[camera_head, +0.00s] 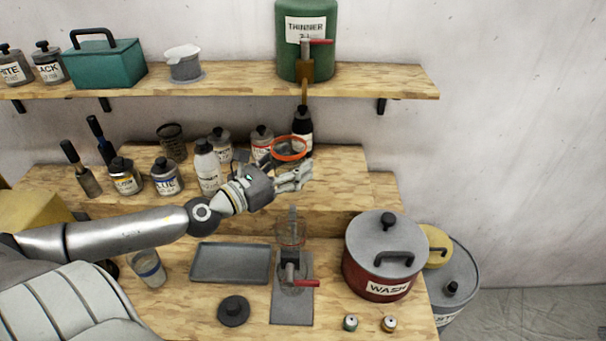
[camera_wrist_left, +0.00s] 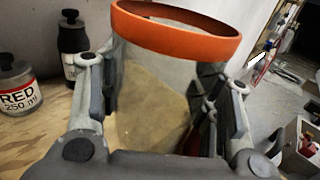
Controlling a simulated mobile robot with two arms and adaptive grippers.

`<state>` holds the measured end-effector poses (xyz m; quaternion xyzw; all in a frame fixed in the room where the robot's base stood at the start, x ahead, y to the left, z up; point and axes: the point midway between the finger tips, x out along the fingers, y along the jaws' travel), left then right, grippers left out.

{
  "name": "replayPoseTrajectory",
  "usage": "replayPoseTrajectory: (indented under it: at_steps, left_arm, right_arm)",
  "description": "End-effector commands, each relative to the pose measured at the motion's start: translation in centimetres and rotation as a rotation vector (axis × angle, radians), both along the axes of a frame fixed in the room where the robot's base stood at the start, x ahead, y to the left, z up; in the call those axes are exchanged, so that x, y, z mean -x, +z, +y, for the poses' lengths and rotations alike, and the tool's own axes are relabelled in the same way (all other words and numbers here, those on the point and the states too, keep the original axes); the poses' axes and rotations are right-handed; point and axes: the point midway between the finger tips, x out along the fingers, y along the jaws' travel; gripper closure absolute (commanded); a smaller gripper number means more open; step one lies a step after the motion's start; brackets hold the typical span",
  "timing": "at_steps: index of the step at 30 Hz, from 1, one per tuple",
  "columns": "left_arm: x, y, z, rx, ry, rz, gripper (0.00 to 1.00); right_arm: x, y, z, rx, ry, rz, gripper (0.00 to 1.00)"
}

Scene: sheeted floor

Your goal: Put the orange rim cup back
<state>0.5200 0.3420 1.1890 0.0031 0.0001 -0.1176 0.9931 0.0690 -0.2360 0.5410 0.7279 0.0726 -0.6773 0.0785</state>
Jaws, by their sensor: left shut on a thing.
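The orange rim cup (camera_head: 289,156) is a clear cup with an orange ring at its top. My left gripper (camera_head: 295,175) is shut on it and holds it upright in front of the bottles on the back step. In the left wrist view the cup (camera_wrist_left: 178,38) stands between the two fingers, its rim above them and its clear body showing the wood behind. The lower part of the cup is hidden by the fingers in the head view. My right gripper is not in view.
A dark bottle (camera_head: 302,122) stands just behind the cup, under the thinner can's tap (camera_head: 305,68).

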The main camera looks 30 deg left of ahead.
Motion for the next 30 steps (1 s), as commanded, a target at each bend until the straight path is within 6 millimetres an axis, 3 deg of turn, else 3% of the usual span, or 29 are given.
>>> replayPoseTrajectory:
  at_steps: [5, 11, 12, 18, 30]
  left_arm:
    - [-2.2, -0.8, 0.8, 0.002, 0.003, -0.005, 0.69]
    - [-5.0, -2.1, 1.7, 0.004, 0.003, -0.004, 0.69]
    - [-5.4, -3.4, 1.9, 0.007, 0.004, -0.003, 0.69]
    - [-7.8, -6.4, 2.7, 0.006, 0.003, -0.003, 0.69]
    - [-9.5, -9.3, 3.3, 0.006, 0.001, 0.000, 0.69]
  right_arm:
    - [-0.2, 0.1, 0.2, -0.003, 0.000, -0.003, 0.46]
    - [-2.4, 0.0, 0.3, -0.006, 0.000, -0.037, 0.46]
    - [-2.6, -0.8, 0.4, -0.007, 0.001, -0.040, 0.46]
    - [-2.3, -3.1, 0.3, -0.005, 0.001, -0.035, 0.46]
    - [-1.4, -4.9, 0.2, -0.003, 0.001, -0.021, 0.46]
